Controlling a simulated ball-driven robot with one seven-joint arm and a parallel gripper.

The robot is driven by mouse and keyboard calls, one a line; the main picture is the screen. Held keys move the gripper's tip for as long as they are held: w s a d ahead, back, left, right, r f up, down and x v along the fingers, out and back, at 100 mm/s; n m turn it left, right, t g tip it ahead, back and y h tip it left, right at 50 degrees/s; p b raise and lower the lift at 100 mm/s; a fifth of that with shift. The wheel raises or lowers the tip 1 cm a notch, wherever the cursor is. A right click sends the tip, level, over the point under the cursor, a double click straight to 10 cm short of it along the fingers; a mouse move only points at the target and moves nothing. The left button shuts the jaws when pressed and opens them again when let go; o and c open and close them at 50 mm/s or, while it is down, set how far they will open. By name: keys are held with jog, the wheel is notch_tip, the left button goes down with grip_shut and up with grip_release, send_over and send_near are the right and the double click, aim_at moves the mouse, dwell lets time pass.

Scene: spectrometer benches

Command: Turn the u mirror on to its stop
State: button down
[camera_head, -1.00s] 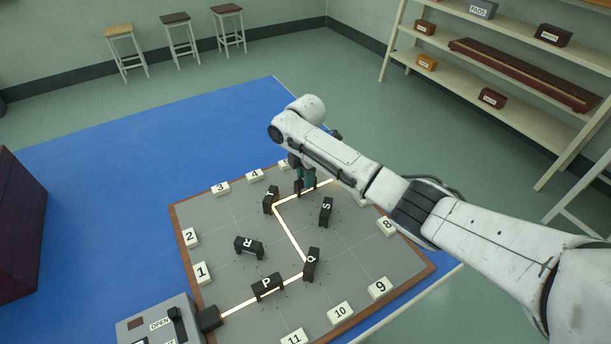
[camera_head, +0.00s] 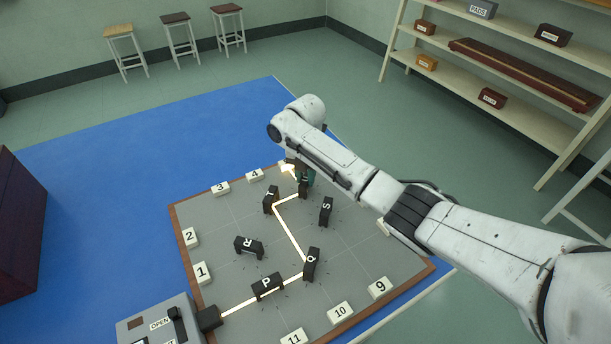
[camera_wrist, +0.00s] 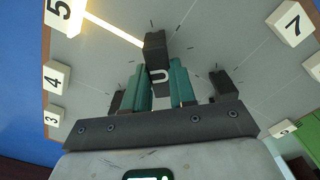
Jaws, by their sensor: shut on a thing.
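The u mirror (camera_head: 303,187) is a small black block marked U near the far edge of the grey board (camera_head: 215,220). In the wrist view, it (camera_wrist: 155,50) stands between the two teal fingers of my gripper (camera_wrist: 161,78), which are shut on its sides. In the head view my gripper (camera_head: 309,178) is partly hidden behind my arm and the mirror. A bright beam runs from the t mirror (camera_head: 271,200) to the u mirror. From there it goes to the block numbered 5 (camera_wrist: 62,14). I cannot make out a stop on the u mirror.
Other black mirrors, S (camera_head: 326,211), R (camera_head: 249,246), Q (camera_head: 311,264) and P (camera_head: 267,286), stand nearby on the board. Numbered white blocks line its edges. A grey box (camera_head: 160,323) marked OPEN stands at the front left.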

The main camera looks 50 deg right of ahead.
aim_at(306, 179)
jog(key=shift+n, duration=0.3)
jog(key=c, duration=0.9)
grip_release()
notch_tip(306, 179, up, 11)
jog(key=shift+f+b, duration=0.1)
jog(key=shift+b, duration=0.4)
